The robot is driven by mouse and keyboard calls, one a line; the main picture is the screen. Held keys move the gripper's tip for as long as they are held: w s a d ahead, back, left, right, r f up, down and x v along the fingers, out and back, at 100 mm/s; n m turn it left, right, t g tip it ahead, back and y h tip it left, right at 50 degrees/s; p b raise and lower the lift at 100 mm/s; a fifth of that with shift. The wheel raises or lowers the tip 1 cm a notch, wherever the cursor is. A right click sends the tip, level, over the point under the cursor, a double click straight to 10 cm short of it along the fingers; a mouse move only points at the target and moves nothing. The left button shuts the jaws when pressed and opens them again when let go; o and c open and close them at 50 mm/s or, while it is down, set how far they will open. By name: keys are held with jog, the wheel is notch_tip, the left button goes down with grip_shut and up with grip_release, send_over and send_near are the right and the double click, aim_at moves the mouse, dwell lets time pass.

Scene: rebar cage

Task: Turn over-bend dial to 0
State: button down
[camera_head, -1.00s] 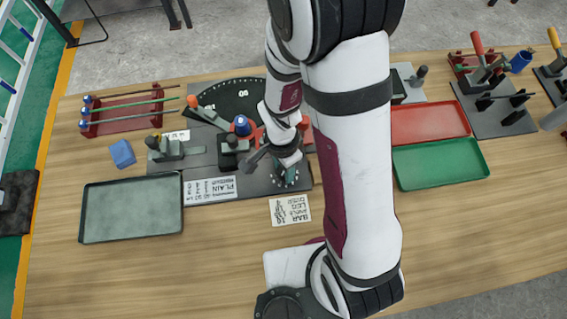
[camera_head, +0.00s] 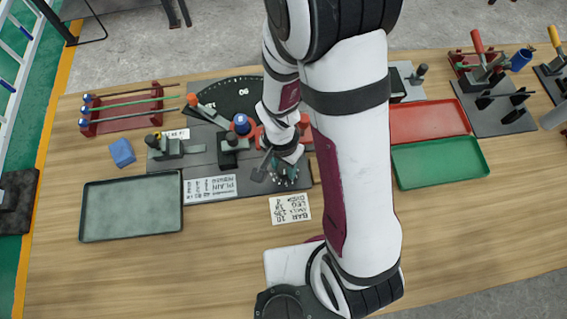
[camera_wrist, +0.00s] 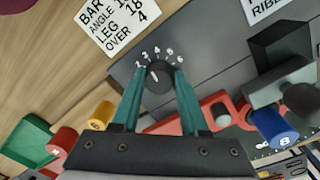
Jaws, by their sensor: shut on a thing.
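The over-bend dial (camera_wrist: 158,80) is a small dark round knob on the grey bender plate, with white numerals in an arc around it. Its pale pointer mark faces the numeral side; the exact value is hard to read, and I cannot make out a 0. My gripper (camera_wrist: 158,74) has its two teal fingers on opposite sides of the knob, shut on it. In the head view my gripper (camera_head: 285,173) is low over the plate's front right corner, and my arm and fingers mostly hide the dial.
A printed card (camera_head: 290,209) lies in front of the plate (camera_head: 250,186). A grey tray (camera_head: 132,237) is at left; red (camera_head: 428,122) and green (camera_head: 440,163) trays are at right. Lever handles and a blue-capped post (camera_head: 241,124) stand behind my gripper.

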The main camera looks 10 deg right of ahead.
jog(key=n, duration=0.4)
jog(key=shift+n, duration=0.4)
jog(key=n, duration=0.5)
jog(key=shift+s, duration=0.1)
jog(key=n, duration=0.5)
jog(key=shift+d+n+t, duration=0.1)
jog(key=shift+n+t, duration=0.2)
jog(key=shift+n, duration=2.1)
jog(key=shift+c, duration=2.1)
grip_release()
